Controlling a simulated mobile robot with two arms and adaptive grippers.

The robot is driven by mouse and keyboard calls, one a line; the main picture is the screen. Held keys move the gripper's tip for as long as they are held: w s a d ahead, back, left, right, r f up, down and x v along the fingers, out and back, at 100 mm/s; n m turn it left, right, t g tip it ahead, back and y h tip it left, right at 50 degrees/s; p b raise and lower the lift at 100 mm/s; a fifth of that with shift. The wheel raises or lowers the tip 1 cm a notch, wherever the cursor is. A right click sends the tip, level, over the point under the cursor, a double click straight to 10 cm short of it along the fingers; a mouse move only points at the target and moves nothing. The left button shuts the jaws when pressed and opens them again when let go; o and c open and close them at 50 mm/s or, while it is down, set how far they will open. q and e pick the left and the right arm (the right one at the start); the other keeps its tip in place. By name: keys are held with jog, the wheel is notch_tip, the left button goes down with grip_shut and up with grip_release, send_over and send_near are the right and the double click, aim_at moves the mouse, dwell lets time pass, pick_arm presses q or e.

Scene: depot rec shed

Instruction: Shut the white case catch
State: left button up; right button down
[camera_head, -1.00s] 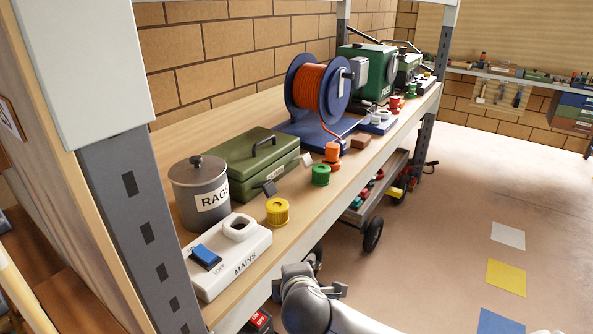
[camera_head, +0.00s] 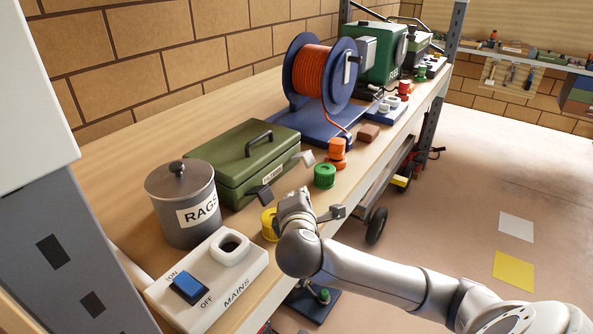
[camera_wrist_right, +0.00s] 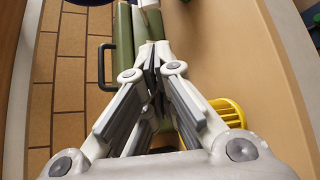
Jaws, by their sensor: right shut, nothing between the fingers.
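The green case (camera_head: 235,155) lies on the shelf with its lid down and black handle up. Its white catch (camera_head: 307,158) sticks out from the front at the right end, standing away from the case. A dark catch (camera_head: 263,196) sticks out at the left end. My right gripper (camera_head: 305,197) is shut and empty, in front of the case, between the catches and just short of the white one. In the wrist view its closed fingertips (camera_wrist_right: 152,62) point along the green case front (camera_wrist_right: 125,40); whether they touch anything I cannot tell. My left gripper is out of view.
A yellow cap (camera_head: 269,224) sits close beside my right gripper, and a green cap (camera_head: 324,175) and orange caps (camera_head: 337,150) stand beyond it. The rags tin (camera_head: 185,200) and mains switch box (camera_head: 215,275) are at the left. A cable reel (camera_head: 320,75) stands behind.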

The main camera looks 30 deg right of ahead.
aim_at(297, 181)
jog(key=shift+w+d, duration=0.1)
jog(key=shift+w, duration=0.05)
jog(key=x, duration=0.7)
jog(key=shift+w+d+f+p, duration=0.1)
jog(key=shift+w+d+p, duration=0.15)
jog(key=shift+p, duration=0.15)
jog(key=x, duration=1)
jog(key=shift+w+f+p, duration=0.15)
jog(key=shift+w+p, duration=0.15)
jog(key=shift+p, duration=0.1)
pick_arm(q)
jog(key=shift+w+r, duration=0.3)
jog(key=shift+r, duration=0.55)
pick_arm(e)
jog(key=shift+w+d+f, duration=0.25)
jog(key=shift+w+d, duration=0.15)
jog(key=shift+w, duration=0.15)
